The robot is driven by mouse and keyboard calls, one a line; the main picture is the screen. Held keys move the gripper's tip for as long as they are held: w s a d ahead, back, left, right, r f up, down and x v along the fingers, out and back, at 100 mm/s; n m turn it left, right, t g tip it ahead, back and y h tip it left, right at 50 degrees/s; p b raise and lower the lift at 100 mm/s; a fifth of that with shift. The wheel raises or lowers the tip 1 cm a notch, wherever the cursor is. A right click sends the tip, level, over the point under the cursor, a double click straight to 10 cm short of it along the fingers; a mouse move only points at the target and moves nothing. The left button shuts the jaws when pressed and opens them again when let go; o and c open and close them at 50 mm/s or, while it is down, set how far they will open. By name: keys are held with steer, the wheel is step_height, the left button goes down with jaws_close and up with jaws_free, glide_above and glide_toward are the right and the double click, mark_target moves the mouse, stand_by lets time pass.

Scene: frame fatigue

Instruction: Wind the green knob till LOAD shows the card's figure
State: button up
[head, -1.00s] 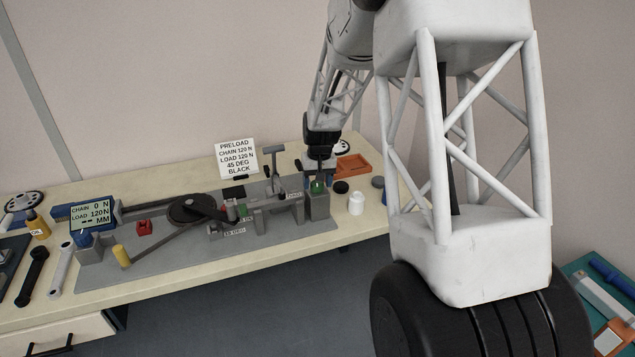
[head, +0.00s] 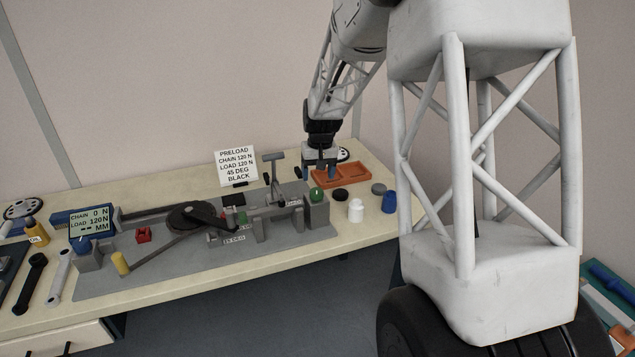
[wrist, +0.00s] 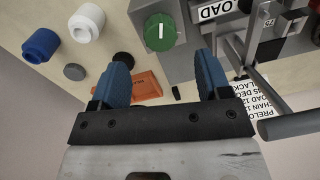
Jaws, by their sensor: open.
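The green knob (head: 316,194) sits on a grey block at the right end of the rig. In the wrist view the knob (wrist: 160,32) shows a white line across its face. My gripper (head: 321,174) is open and empty, behind and above the knob. In the wrist view the blue fingers (wrist: 162,60) are apart, with the knob beyond their tips. The card (head: 237,167) reads PRELOAD, CHAIN 120 N, LOAD 120 N, 45 DEG, BLACK. The display (head: 90,220) shows CHAIN 0 N, LOAD 120 N and dashes before MM.
An orange tray (head: 354,173) lies close behind my gripper. A white jar (head: 355,211), a blue jar (head: 389,202) and dark round pieces stand right of the knob. A T-handled post (head: 274,172) rises left of it. Wrenches lie at the bench's left.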

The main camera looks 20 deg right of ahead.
steer(key=shift+r, duration=0.9)
steer(key=shift+r, duration=0.1)
steer(key=shift+s+a+r, duration=0.1)
steer(key=shift+s+r, duration=0.05)
steer(key=shift+s, duration=0.1)
steer(key=s+a+r+t, duration=0.1)
steer(key=s+a+r, duration=0.4)
steer(key=s, duration=0.5)
steer(key=s+a+r, duration=0.2)
steer(key=s+r, duration=0.4)
steer(key=s, duration=0.4)
steer(key=s+a, duration=0.2)
steer(key=s, duration=0.9)
steer(key=s+a+n+t, duration=0.1)
steer(key=s+a, duration=0.1)
steer(key=s, duration=0.9)
steer(key=shift+s+a+t+h, duration=0.3)
steer(key=shift+s+h, duration=0.1)
